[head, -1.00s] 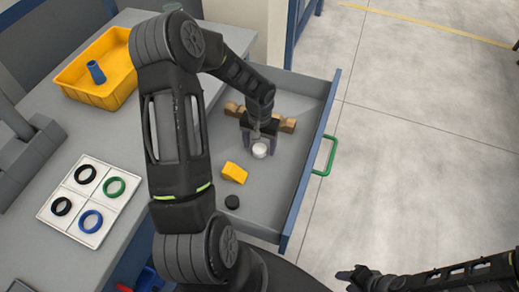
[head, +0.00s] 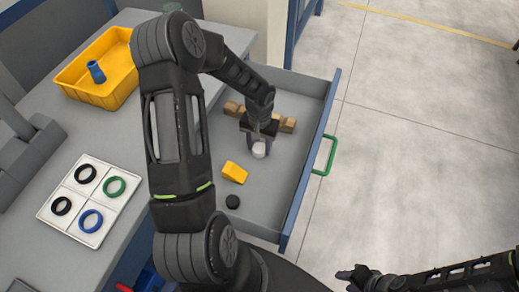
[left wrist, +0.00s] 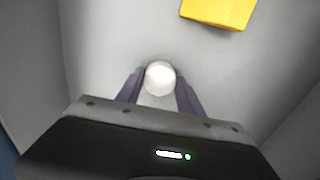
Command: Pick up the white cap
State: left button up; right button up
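The white cap (head: 259,150) is in the open drawer, between the fingers of my left gripper (head: 260,146). In the left wrist view the round white cap (left wrist: 160,77) sits between the fingertips, and both fingers touch its sides. My left gripper points down into the drawer and is shut on the cap. I cannot tell whether the cap is clear of the drawer floor. My right gripper (head: 354,276) is at the lower right, outside the drawer and away from the cap; its fingers are too small to judge.
The drawer (head: 290,185) also holds a yellow block (head: 234,172), a black cap (head: 233,202) and wooden pieces (head: 288,124) behind the gripper. On the bench are a yellow bin (head: 75,78) with a blue pipe (head: 96,71) and a white tray (head: 104,200) with several rings.

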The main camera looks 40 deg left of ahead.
aim_at(259, 148)
pick_arm(q)
jog(key=c, duration=0.8)
notch_tip(259, 148, up, 10)
dwell(0.3)
dwell(0.5)
